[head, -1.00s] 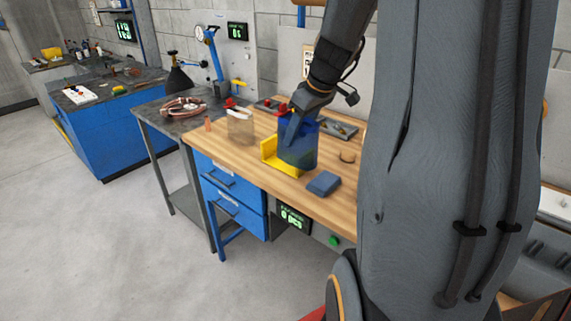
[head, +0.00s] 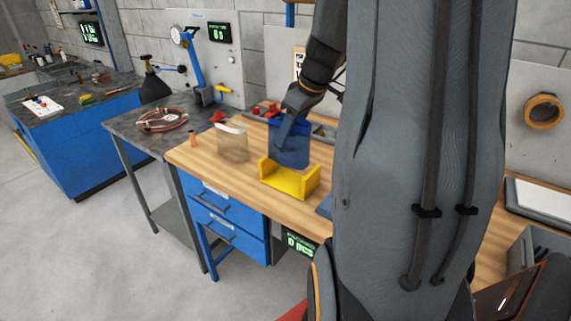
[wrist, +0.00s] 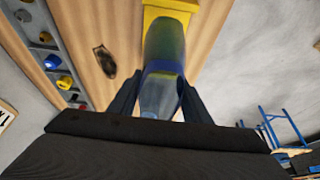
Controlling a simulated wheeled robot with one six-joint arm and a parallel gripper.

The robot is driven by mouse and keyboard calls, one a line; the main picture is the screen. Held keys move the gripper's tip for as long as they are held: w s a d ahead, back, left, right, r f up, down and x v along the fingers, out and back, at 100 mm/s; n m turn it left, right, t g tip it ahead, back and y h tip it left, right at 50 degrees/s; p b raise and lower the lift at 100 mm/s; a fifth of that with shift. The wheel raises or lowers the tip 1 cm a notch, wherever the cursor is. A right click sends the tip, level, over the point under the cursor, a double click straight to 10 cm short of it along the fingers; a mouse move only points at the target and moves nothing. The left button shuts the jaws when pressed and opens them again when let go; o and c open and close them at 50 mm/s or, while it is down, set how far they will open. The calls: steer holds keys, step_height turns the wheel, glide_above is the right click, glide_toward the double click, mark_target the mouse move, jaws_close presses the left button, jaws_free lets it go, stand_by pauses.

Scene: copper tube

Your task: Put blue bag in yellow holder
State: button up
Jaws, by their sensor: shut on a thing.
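The blue bag (head: 290,148) is translucent and hangs upright from my gripper (head: 288,116), over the wooden bench. The yellow holder (head: 291,186) stands on the bench with its low side walls and front in view. The bag's lower end shows just above and behind the holder's front part; I cannot tell how far it is above or behind it. In the wrist view my gripper (wrist: 158,98) is shut on the bag (wrist: 164,50), with a dark finger on each side. The yellow holder (wrist: 172,6) shows past the bag's far end, partly hidden by it.
A clear bag (head: 232,146) with a white top stands on the bench left of the holder, near a small copper piece (head: 193,138). A grey tray (head: 322,132) lies behind. A blue block (head: 325,206) is partly hidden by my arm. The bench front left is clear.

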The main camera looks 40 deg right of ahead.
mark_target(304, 126)
steer(key=shift+f+p, duration=0.6)
steer(key=shift+f, duration=3.25)
steer(key=shift+f, duration=0.1)
steer(key=o, duration=1.4)
steer(key=shift+c, duration=0.2)
steer(key=shift+s+d+r, duration=0.1)
steer(key=shift+r, duration=0.35)
steer(key=b+v, duration=0.2)
steer(key=v, duration=0.9)
steer(key=shift+s+r+b, duration=0.1)
steer(key=shift+s+b, duration=0.05)
steer(key=shift+b, duration=0.25)
